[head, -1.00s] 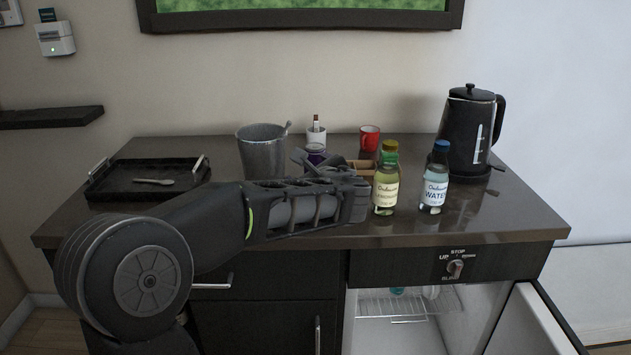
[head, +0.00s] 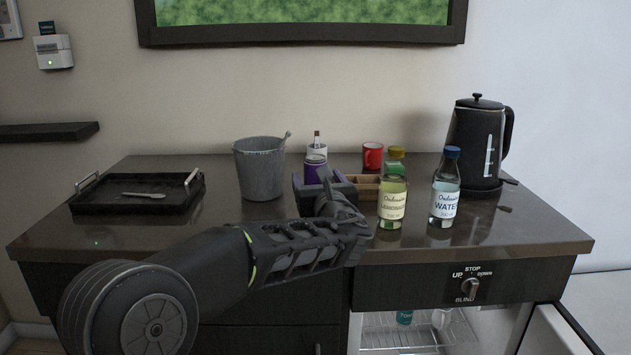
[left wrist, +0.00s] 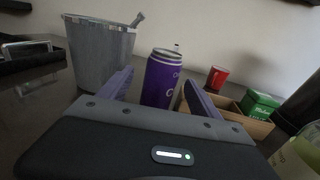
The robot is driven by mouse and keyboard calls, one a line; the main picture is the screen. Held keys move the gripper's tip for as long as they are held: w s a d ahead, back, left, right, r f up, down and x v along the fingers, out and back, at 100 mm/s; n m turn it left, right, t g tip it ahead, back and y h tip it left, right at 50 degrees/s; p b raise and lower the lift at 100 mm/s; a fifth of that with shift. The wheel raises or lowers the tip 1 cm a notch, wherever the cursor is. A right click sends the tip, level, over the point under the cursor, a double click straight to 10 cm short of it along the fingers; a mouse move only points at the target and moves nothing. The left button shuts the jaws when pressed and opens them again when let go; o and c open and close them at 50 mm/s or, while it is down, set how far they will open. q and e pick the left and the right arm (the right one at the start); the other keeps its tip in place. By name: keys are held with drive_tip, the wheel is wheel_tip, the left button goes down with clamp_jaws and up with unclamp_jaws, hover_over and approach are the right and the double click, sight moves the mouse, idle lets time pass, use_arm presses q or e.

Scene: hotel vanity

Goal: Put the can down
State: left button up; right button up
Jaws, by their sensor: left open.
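A purple can (head: 315,168) stands upright on the dark counter (head: 230,225), between the grey bucket and the wooden box. It also shows in the left wrist view (left wrist: 161,80), beyond and between the two spread fingers. My left gripper (head: 325,184) is open in front of the can, and the lower part of the can is hidden behind it in the head view. I cannot tell whether a finger touches the can. My right gripper is not in view.
A grey bucket (head: 260,170) stands left of the can. A wooden box (head: 368,187), a red mug (head: 372,155), a lemonade bottle (head: 392,203), a water bottle (head: 444,190) and a black kettle (head: 478,145) are to the right. A black tray (head: 110,205) lies far left.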

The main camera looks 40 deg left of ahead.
use_arm(q)
drive_tip(key=shift+w+a, duration=0.3)
drive_tip(key=x, duration=0.5)
drive_tip(key=shift+w+r, duration=0.15)
drive_tip(key=shift+c, duration=0.4)
clamp_jaws()
idle(0.8)
